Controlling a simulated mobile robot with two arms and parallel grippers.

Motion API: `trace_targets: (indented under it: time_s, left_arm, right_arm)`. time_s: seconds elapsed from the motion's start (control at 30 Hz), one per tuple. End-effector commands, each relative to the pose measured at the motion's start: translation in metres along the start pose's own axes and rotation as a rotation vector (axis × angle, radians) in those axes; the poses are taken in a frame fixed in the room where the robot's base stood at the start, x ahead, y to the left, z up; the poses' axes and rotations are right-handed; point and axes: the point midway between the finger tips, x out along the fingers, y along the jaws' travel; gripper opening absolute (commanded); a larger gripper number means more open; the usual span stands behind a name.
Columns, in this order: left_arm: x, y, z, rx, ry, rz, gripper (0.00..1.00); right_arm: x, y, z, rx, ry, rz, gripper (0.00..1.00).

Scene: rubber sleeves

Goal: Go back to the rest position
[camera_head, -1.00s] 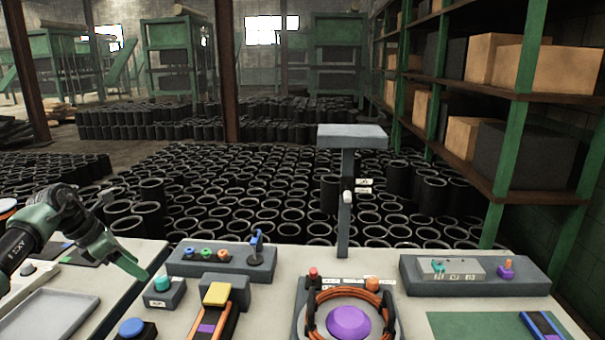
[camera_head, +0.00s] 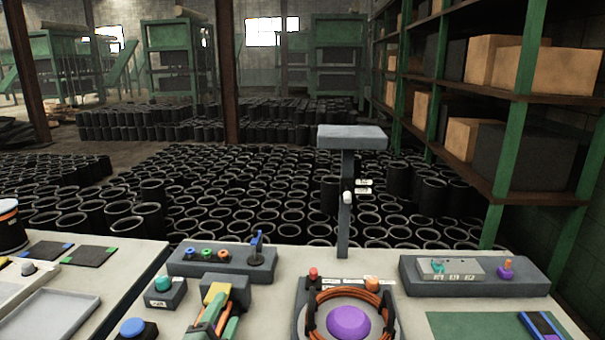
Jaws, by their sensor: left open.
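My left gripper (camera_head: 218,321) shows only by its green fingers at the bottom edge, left of centre. They are parted, so it is open, and I see nothing held between them. The fingers overlap the front of a dark block with a yellow top (camera_head: 215,292); I cannot tell whether they touch it. The rest of my left arm is out of the picture. My right gripper is not in view.
The pale workbench (camera_head: 280,284) carries a teal-button box (camera_head: 163,284), a blue button (camera_head: 132,327), a lever panel (camera_head: 190,266), a purple knob in an orange coil (camera_head: 348,322) and a right-hand panel (camera_head: 415,273). A post (camera_head: 344,225) rises behind. A grey tray (camera_head: 50,318) lies left.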

Motion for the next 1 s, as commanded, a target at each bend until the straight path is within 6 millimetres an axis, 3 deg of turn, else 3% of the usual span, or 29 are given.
trace_targets:
  time_s: [0.03,0.1,0.2,0.4,0.6,0.87,0.9,1.0]
  left_arm:
    - [-0.029,0.024,0.018,-0.152,-0.11,0.076,0.57]
    - [-0.067,0.054,0.042,-0.333,-0.261,0.177,0.57]
    - [-0.125,0.093,0.062,-0.542,-0.452,0.316,0.57]
    - [-0.213,0.136,0.073,-0.772,-0.7,0.506,0.57]
    - [-0.275,0.156,0.07,-0.895,-0.858,0.633,0.57]
    - [-0.343,0.167,0.059,-1.0,-1.019,0.765,0.57]
    - [-0.349,0.171,0.059,-1.01,-1.039,0.781,0.57]
    - [-0.339,0.199,0.069,-1.001,-1.041,0.784,0.57]
  right_arm:
    - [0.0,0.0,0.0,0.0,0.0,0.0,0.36]
    - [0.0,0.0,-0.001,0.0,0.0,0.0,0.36]
    - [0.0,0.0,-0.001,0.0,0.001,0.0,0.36]
    - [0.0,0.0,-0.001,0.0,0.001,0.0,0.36]
    - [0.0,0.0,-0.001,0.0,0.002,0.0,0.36]
    - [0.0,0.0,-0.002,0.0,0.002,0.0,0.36]
    - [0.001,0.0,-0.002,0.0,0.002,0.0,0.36]
    - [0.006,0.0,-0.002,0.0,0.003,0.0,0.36]
